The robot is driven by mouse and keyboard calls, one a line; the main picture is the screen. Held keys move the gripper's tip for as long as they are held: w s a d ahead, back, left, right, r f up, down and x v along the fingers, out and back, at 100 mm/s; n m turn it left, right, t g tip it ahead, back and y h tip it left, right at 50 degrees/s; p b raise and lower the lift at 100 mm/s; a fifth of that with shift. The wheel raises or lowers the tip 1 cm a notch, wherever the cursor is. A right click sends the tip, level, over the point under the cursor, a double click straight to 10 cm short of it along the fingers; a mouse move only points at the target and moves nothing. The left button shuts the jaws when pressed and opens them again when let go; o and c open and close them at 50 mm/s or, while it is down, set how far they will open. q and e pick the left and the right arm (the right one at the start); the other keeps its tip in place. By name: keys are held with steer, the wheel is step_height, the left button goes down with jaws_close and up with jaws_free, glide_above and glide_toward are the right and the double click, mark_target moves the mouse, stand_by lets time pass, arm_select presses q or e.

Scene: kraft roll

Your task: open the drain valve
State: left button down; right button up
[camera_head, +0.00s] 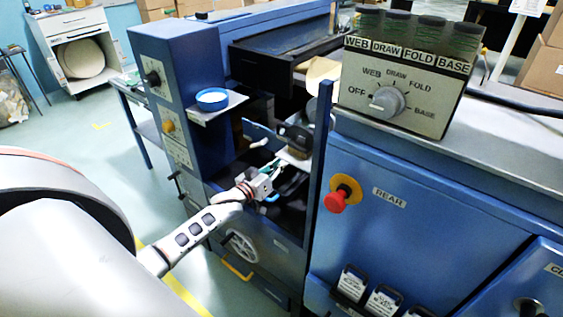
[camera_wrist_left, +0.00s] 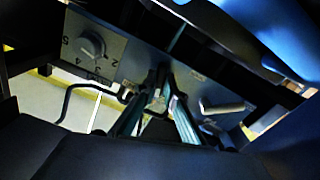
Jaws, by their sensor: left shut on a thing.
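My left gripper (camera_head: 278,166) reaches into the open bay of the blue machine. In the left wrist view its two dark green fingers (camera_wrist_left: 161,84) close in on a small pale part (camera_wrist_left: 158,101) at a grey panel, and they are shut on it. I cannot tell for certain that this part is the drain valve, as the fingers hide most of it. A silver bar handle (camera_wrist_left: 222,107) sticks out of the panel to the right, apart from the fingers. My right gripper is not in view.
A numbered dial (camera_wrist_left: 92,45) sits left of the fingers, with a bent black rod (camera_wrist_left: 68,95) below. In the head view, a red stop button (camera_head: 336,202) and a selector box (camera_head: 400,95) are right of the bay. A blue dish (camera_head: 212,98) rests on a ledge.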

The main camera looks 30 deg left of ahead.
arm_select(q)
steer(key=c, duration=2.1)
jaws_free()
steer(key=s+a, duration=0.1)
steer(key=s, duration=1.1)
